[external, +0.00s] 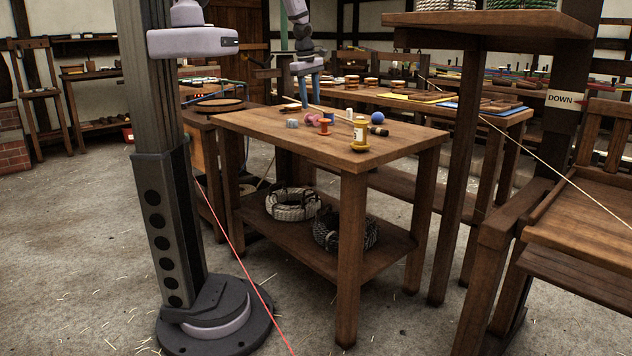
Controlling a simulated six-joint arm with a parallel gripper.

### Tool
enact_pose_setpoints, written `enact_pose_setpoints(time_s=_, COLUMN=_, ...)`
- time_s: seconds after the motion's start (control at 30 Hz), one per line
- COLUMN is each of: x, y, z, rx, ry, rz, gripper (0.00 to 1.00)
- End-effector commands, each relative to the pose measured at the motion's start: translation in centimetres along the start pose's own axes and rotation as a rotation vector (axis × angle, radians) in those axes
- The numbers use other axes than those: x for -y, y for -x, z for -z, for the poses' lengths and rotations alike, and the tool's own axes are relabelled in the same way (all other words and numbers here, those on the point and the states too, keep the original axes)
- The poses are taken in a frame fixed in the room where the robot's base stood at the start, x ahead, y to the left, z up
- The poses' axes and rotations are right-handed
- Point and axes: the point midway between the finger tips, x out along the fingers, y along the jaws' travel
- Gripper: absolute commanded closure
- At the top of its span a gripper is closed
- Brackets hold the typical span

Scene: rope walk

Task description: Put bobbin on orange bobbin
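A small orange bobbin (324,127) stands on the wooden work table (262,125). A pink bobbin (311,119) lies just left of and behind it, seemingly on its side. A small blue item (329,116) is close behind the orange bobbin. My gripper (310,103) points down with two blue fingers parted, above the far left part of the table. I see nothing between the fingers. It is behind and above the pink and orange bobbins in the picture, apart from them as far as I can tell.
Also on the table are a grey block (292,123), a flat round wooden piece (291,107), a white spool (350,114), a yellow-based bottle-like item (360,135), a blue ball (377,117) and a dark cylinder (379,131). The table's front left is clear. Rope coils (292,203) lie below.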

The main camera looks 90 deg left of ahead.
Motion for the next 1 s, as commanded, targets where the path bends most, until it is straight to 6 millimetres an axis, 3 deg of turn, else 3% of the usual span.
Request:
enact_pose_setpoints(time_s=0.1, x=0.1, y=-1.3, z=0.1, rx=0.0, ry=0.0, rz=0.0, gripper=0.61)
enact_pose_setpoints(time_s=0.37, x=0.1, y=-1.7, z=0.1, rx=0.0, ry=-0.001, rz=0.0, gripper=0.61)
enact_pose_setpoints(time_s=0.8, x=0.2, y=-6.4, z=0.7, rx=0.0, ry=-0.001, rz=0.0, gripper=0.61)
enact_pose_setpoints(time_s=1.0, x=0.1, y=-6.5, z=0.6, rx=0.0, ry=-0.001, rz=-0.001, gripper=0.61)
